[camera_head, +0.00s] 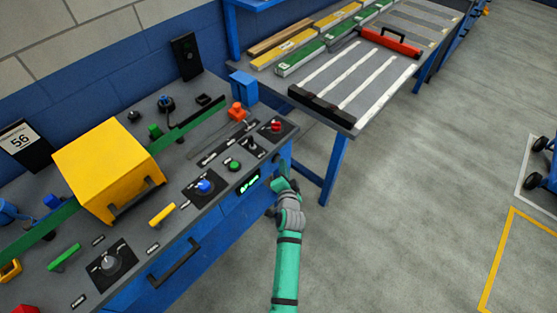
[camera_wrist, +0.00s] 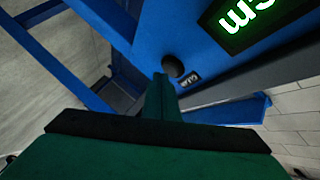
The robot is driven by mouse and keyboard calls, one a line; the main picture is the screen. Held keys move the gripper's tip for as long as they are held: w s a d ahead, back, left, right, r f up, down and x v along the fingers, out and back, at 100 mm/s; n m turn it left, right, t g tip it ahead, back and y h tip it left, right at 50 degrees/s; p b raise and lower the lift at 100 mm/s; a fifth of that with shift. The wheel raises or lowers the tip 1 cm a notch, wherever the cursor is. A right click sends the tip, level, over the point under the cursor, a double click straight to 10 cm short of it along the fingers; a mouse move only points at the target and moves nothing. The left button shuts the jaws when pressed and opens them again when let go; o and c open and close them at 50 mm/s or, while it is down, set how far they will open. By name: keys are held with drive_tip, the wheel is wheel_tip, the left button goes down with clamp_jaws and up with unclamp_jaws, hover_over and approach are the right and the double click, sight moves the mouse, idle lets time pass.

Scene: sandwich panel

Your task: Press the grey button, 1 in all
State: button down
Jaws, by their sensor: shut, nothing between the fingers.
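A dark grey round button (camera_wrist: 172,65) sits on the blue front face of the panel desk, with a small label beside it, in the wrist view. My gripper (camera_wrist: 161,78) is shut and empty, its green fingertips at the button's lower left edge in that view. I cannot tell whether the fingertips touch the button. In the head view my gripper (camera_head: 281,184) is at the desk's front face, near its right end. I cannot make out the button there.
A lit green display (camera_head: 250,184) is just left of my gripper. The desk top carries a blue button (camera_head: 205,186), a green button (camera_head: 234,165), a red button (camera_head: 276,126) and a yellow box (camera_head: 105,165). A blue-legged table (camera_head: 340,110) stands behind.

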drive_tip(key=shift+w+a, duration=0.25)
drive_tip(key=shift+a, duration=0.15)
idle(0.7)
idle(0.3)
drive_tip(key=shift+s+d, duration=0.55)
drive_tip(key=shift+d, duration=0.15)
drive_tip(key=shift+d, duration=0.1)
drive_tip(key=shift+s+d, duration=0.75)
drive_tip(key=shift+d, duration=0.25)
drive_tip(key=shift+s+d, duration=0.7)
drive_tip(key=shift+d, duration=0.25)
